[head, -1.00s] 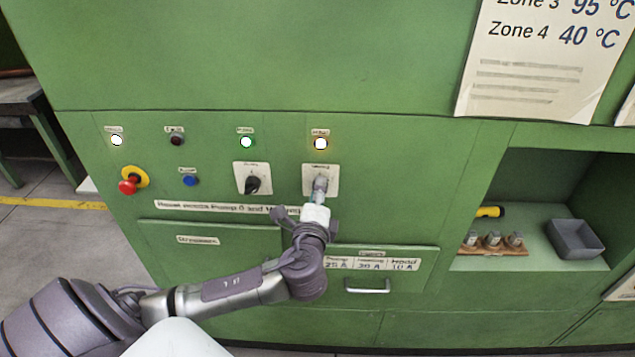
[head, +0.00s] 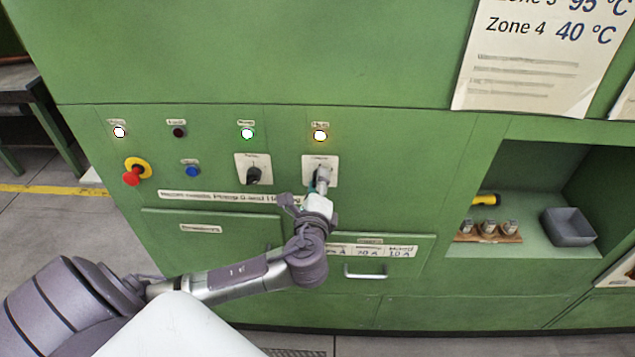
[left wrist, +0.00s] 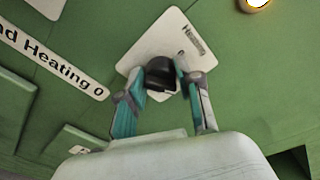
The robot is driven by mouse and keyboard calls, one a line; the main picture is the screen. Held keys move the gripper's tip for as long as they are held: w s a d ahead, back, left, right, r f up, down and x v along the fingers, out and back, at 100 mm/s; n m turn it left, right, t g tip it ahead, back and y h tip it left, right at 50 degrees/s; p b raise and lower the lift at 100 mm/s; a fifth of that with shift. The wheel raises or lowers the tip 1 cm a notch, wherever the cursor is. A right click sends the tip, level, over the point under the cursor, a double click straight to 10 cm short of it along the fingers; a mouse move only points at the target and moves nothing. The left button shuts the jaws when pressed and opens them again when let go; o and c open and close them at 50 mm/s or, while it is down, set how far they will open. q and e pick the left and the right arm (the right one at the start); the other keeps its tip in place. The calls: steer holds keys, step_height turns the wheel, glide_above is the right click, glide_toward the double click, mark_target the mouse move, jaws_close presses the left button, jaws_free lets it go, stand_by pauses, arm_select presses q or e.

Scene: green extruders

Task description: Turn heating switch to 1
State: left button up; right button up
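The heating switch (left wrist: 160,74) is a black knob on a white plate (left wrist: 176,27) labelled "Heating". In the head view the plate (head: 333,168) is at the centre of the green panel, and my gripper mostly covers the knob. My left gripper (head: 321,178) is at this knob. In the left wrist view its two fingers (left wrist: 164,82) lie on either side of the knob, close against it, with no clear gap. The gripper is rolled relative to the plate. The knob's exact setting is hidden. My right gripper is in neither view.
Another black switch (head: 254,174) is to the left. A red emergency button (head: 132,177), a blue button (head: 192,171) and several lamps surround the switches. A drawer handle (head: 368,273) is below. An open recess to the right holds a grey bin (head: 568,228).

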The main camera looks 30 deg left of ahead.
arm_select(q)
steer(key=o, duration=0.4)
steer(key=v, duration=1.2)
